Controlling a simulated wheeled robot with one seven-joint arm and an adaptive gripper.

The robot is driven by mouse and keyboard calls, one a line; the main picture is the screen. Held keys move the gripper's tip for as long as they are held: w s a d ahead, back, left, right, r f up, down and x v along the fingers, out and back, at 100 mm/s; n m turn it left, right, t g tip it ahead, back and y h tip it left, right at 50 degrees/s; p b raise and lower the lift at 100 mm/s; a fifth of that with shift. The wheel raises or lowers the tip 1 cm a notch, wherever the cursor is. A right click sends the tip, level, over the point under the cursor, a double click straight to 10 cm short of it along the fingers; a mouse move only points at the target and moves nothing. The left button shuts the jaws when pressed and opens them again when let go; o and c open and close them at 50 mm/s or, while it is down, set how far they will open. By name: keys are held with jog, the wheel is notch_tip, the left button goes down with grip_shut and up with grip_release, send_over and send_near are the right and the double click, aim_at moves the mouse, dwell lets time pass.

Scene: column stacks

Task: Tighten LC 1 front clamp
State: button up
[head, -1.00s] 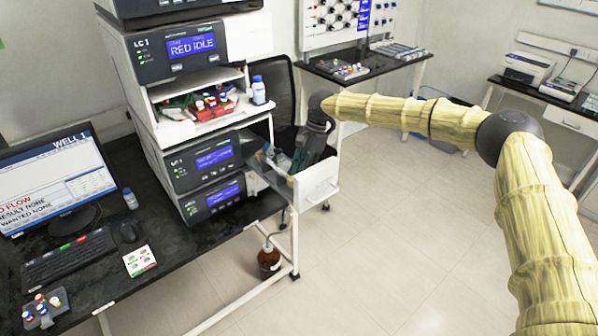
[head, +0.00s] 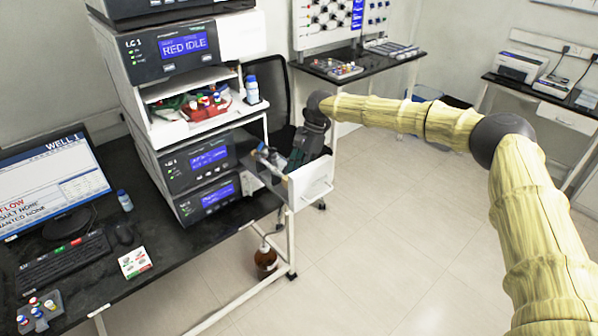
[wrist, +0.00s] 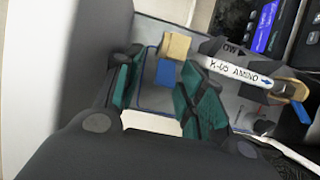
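The LC 1 column drawer stands open; its white front panel (head: 312,182) is at the centre of the head view. In the head view my gripper (head: 293,160) partly hides the column.
LC 1 (head: 188,45) reads RED IDLE. The drawer's walls stand close around my gripper. A brown bottle (head: 266,258) is under the bench. The floor at right is clear.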

jog(key=shift+a+r, duration=0.15)
jog(key=shift+r, duration=0.1)
jog(key=v, duration=1.1)
jog(key=shift+d+r, duration=0.2)
jog(key=shift+r, duration=0.15)
jog(key=shift+w, duration=0.15)
